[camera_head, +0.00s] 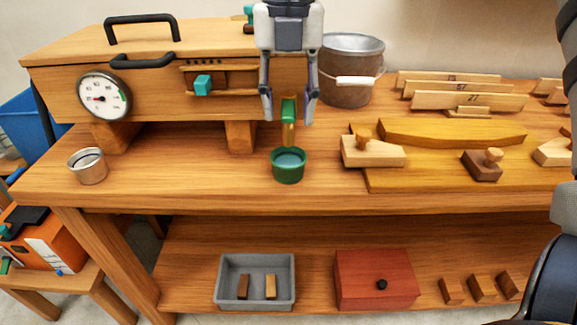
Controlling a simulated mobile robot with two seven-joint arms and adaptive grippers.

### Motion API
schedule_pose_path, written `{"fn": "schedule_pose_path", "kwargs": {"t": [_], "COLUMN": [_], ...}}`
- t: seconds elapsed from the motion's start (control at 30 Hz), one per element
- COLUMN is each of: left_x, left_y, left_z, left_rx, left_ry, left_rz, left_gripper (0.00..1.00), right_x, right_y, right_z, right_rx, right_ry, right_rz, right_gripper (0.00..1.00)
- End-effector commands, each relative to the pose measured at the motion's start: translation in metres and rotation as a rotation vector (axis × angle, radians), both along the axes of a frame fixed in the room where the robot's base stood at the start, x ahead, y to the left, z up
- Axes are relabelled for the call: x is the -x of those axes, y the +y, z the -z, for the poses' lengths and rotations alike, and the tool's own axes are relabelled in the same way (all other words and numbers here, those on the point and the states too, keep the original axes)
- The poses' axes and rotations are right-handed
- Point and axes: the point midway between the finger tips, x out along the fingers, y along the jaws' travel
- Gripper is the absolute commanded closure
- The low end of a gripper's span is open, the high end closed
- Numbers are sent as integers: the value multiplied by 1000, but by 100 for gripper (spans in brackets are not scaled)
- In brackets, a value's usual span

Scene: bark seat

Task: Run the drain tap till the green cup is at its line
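The green cup (288,171) stands upright on the bench top, below the drain tap (289,112), which has a green top and a yellowish lower part. A paler blue-green surface shows inside the cup; I cannot make out a line or whether a stream is falling. My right gripper (289,117) hangs down from above with its fingers spread, one on each side of the tap. A gap shows between each finger and the tap. My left gripper is not in view.
The wooden box (222,106) with a dial (104,95) stands behind the tap. A metal cup (88,165) is at the left, a bucket (350,84) behind right. Wooden planes (372,152) lie at right. The bench front beside the green cup is clear.

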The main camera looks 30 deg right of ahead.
Motion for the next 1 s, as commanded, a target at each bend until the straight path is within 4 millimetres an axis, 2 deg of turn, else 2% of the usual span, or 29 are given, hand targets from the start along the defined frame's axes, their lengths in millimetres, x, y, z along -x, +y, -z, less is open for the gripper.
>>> {"fn": "schedule_pose_path", "kwargs": {"t": [0.03, 0.2, 0.4, 0.6, 0.7, 1.0], "left_x": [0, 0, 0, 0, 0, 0], "left_y": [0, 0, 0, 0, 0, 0], "left_z": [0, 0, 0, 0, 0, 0], "left_rx": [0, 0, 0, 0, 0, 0], "left_ry": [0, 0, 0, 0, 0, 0], "left_rz": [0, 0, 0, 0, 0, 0], "left_gripper": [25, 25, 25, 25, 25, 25], "right_x": [0, 0, 1, 5, 6, 6], "right_y": [0, 0, -1, -12, -14, -15], "right_z": [0, 0, 0, 0, 0, 0], "right_rx": [0, 0, 0, -1, 0, 0], "right_ry": [0, 0, 0, -1, 0, 0], "right_rz": [0, 0, -26, -270, -339, -352], "right_gripper": [62, 100, 100, 100, 100, 100]}}
